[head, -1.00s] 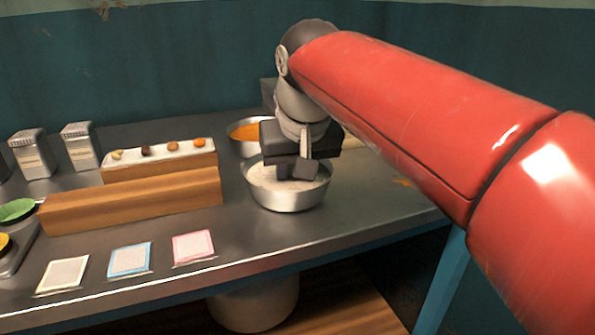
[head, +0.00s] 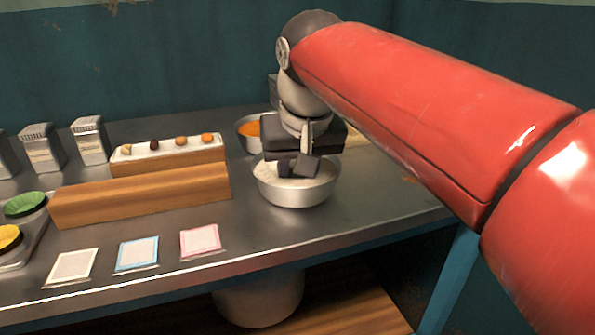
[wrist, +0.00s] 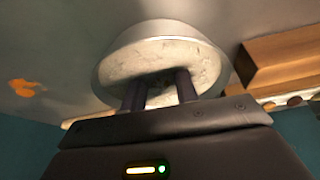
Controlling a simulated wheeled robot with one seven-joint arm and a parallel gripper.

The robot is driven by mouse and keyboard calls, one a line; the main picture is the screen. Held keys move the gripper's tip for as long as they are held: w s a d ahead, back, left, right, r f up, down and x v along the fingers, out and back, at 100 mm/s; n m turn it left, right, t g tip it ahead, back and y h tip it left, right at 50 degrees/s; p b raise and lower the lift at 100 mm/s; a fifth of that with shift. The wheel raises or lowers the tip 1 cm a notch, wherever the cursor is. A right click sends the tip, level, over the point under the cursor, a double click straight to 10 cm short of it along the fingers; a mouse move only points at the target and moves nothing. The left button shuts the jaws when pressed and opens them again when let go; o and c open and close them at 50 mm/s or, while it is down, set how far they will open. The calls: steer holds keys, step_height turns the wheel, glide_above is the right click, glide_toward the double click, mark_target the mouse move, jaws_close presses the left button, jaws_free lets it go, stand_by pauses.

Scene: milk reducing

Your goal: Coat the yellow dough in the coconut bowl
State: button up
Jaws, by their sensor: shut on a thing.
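The coconut bowl (head: 296,198) is a round metal bowl of pale white flakes near the right end of the counter. It also shows in the wrist view (wrist: 214,66). My gripper (head: 299,167) points down over the bowl, its dark fingers reaching within the rim. In the wrist view, my gripper (wrist: 160,88) has its two fingers a little apart against the pale flakes. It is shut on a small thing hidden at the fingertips. I cannot make out the yellow dough there.
A bowl of orange contents (head: 249,130) stands just behind. To the left are a wooden block (head: 140,197) and a white tray (head: 167,147) with several small balls. Metal tins (head: 90,140) stand farther left. Three square packets, including a pink one (head: 200,241), lie near the front edge.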

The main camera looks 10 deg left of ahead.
steer(key=shift+r, duration=3.55)
step_height(320, 180, up, 4)
steer(key=shift+f, duration=0.1)
